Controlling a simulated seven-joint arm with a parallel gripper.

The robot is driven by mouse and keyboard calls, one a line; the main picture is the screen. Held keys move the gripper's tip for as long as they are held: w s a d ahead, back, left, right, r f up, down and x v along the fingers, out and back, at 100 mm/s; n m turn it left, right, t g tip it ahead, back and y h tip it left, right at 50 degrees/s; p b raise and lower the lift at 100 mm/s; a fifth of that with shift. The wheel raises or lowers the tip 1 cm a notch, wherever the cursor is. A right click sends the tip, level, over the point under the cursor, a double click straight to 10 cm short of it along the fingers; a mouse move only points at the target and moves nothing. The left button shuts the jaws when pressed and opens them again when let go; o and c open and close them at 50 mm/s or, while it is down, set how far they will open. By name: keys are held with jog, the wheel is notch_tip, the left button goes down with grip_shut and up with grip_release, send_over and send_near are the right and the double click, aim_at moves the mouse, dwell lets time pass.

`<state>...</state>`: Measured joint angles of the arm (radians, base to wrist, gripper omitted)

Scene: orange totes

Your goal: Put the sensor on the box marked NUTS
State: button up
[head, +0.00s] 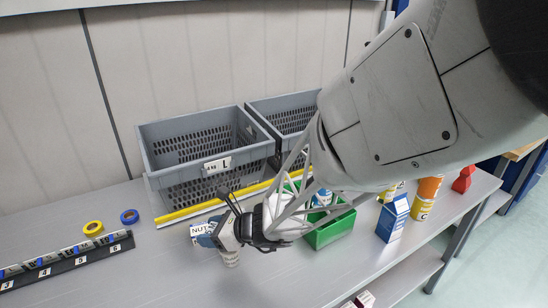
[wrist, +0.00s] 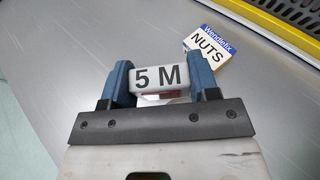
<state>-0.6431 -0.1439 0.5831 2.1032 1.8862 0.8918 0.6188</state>
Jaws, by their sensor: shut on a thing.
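My gripper (wrist: 160,82) is shut on a light grey block marked 5 M (wrist: 160,78), held between its two blue fingers. I cannot tell from its visible face whether this block is the sensor. The white box marked NUTS (wrist: 207,45), with a blue Wendelix band, lies just beyond the right finger in the wrist view. In the head view my gripper (head: 222,240) is low over the table, and the NUTS box (head: 198,229) is partly hidden behind it. A pale object (head: 230,258) shows under the fingers there. The block's underside is hidden.
Two grey crates (head: 205,140) stand at the back behind a yellow strip (head: 195,210). A green bin (head: 332,231), a blue-white carton (head: 392,219) and an orange can (head: 426,197) stand right. Yellow (head: 93,228) and blue (head: 130,216) rolls and a numbered rack (head: 65,264) are left.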

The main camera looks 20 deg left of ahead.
send_over(202, 228)
jog(key=shift+f, duration=0.5)
jog(key=shift+f, duration=1.75)
jog(key=shift+f, duration=0.1)
jog(key=o, duration=1)
jog(key=v, duration=1.2)
